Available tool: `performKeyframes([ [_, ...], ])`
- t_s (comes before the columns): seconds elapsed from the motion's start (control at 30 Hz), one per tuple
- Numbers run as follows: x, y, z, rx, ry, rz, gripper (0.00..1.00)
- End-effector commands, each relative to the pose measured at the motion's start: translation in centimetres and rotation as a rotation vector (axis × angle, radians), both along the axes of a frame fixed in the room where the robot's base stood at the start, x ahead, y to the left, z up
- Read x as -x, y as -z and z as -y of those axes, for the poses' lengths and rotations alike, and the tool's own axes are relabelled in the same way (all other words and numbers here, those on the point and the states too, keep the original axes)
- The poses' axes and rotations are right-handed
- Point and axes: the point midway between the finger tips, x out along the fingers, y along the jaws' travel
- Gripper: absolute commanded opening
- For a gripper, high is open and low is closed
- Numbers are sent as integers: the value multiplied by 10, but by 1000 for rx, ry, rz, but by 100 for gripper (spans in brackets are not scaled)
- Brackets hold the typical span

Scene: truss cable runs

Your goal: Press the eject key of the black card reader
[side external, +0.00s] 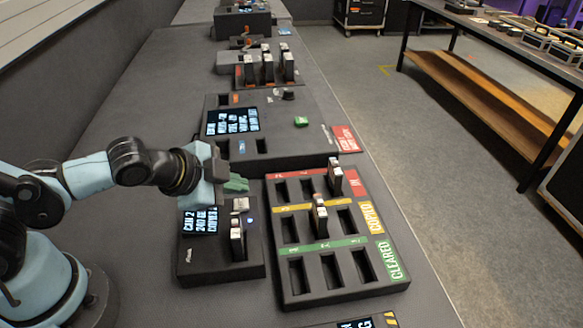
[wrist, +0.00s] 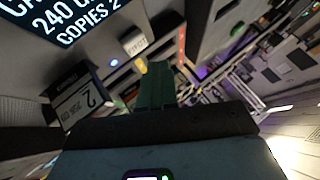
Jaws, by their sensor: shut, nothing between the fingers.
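The black card reader (side external: 220,268) sits on the bench in front of my arm. Its lit screen (side external: 200,221) reads CAM 2, 240 GB, COPIES 2. A card (side external: 237,241) stands upright in its slot, and the card marked 2 shows in the wrist view (wrist: 80,100). The pale eject key (side external: 240,205) is at the reader's far right, near a small blue light; it also shows in the wrist view (wrist: 135,42). My gripper (side external: 238,184) is shut and empty, its green fingers above the reader's far end, apparently just short of the key. Contact cannot be told.
A black tray (side external: 330,290) with red, yellow and green rows stands right of the reader, with two upright cards (side external: 335,178) (side external: 319,214). Behind is a larger console (side external: 270,130) with a screen and green key. A rack of cards (side external: 266,75) stands farther back.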

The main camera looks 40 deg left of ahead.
Motion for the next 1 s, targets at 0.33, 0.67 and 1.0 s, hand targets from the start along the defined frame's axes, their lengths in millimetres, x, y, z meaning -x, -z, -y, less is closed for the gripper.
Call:
performKeyframes([
  [0.33, 1, 10, 0, 0, 0, 0, 0],
  [0.67, 1, 11, 0, 0, 0, 0, 0],
  [1.0, 1, 11, -1, 0, 0, 0, 0],
])
